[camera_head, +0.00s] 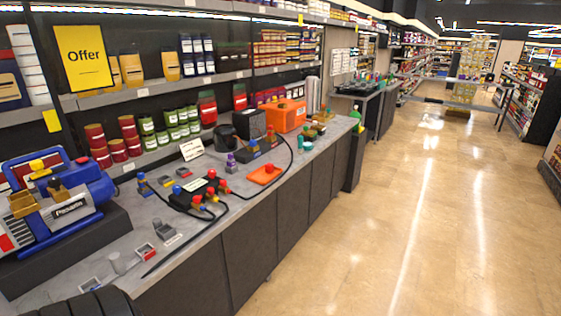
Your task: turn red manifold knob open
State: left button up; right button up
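A black manifold block (192,197) lies on the grey counter, left of the picture's middle. Small red, yellow and blue knobs and fittings sit on and around it. A red knob (211,174) stands on its far side, and another red piece (197,199) shows at its near side. The knobs are too small to tell whether they are turned open or shut. Black hoses run from the block along the counter. Neither of my grippers is in view.
A blue vacuum pump (75,205) stands on a dark plinth at the left. An orange plate (265,173) with a red knob lies right of the manifold. An orange case (285,115) stands farther back. Shelves rise behind the counter. The floor (380,230) at the right is clear.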

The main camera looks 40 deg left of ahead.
aim_at(212, 173)
jog(key=z, duration=0.15)
jog(key=i, duration=1.35)
jog(key=u, duration=0.8)
jog(key=i, duration=0.95)
jog(key=u, duration=1)
